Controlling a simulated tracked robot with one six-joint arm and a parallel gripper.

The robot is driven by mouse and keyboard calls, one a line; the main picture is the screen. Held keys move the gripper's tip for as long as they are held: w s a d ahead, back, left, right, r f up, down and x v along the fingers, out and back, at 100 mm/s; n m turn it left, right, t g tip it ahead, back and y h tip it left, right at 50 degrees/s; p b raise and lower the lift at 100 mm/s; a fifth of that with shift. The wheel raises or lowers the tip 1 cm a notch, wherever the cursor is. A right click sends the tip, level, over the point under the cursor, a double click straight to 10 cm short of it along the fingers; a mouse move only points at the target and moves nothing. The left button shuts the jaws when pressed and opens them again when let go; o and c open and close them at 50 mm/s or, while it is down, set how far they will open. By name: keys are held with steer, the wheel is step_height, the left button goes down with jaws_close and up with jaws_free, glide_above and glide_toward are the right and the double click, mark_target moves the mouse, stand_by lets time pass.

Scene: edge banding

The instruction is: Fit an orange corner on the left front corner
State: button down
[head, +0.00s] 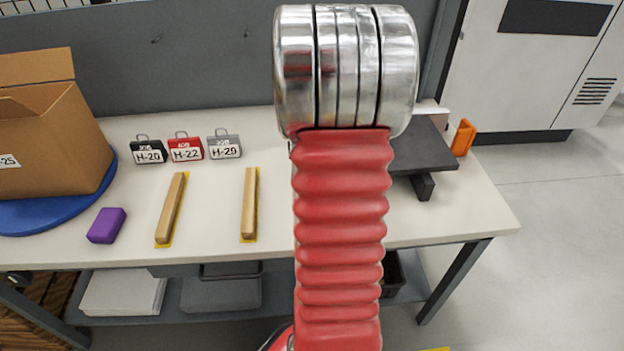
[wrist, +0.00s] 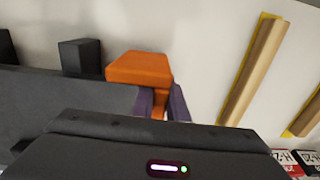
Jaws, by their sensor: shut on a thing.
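An orange corner (wrist: 140,68) is between the two dark fingers of my gripper (wrist: 161,102) in the wrist view. The gripper is shut on it. In the wrist view the corner overlaps the end of a dark grey panel (wrist: 45,100); I cannot tell whether they touch. In the head view my red arm hides the gripper, the held corner and the panel's left part. The panel's right part (head: 430,148) shows raised above the table, with a dark block (head: 424,186) at its front. Another orange piece (head: 463,137) stands by the panel's right end.
On the white table (head: 120,245) lie two wooden bars (head: 171,208) (head: 249,203) on yellow strips and a purple block (head: 107,225). Labelled black, red and grey tags (head: 186,148) stand behind. A cardboard box (head: 50,150) sits on a blue disc (head: 50,215) at left.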

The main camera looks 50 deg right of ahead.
steer(key=shift+s+d+f, duration=0.1)
steer(key=shift+s+d, duration=0.05)
steer(key=shift+d, duration=0.75)
steer(key=shift+d, duration=0.1)
steer(key=c, duration=2)
jaws_free()
steer(key=shift+o, duration=1.7)
steer(key=shift+d+r, duration=0.1)
steer(key=shift+r, duration=0.25)
step_height(320, 180, up, 13)
steer(key=shift+a, duration=0.4)
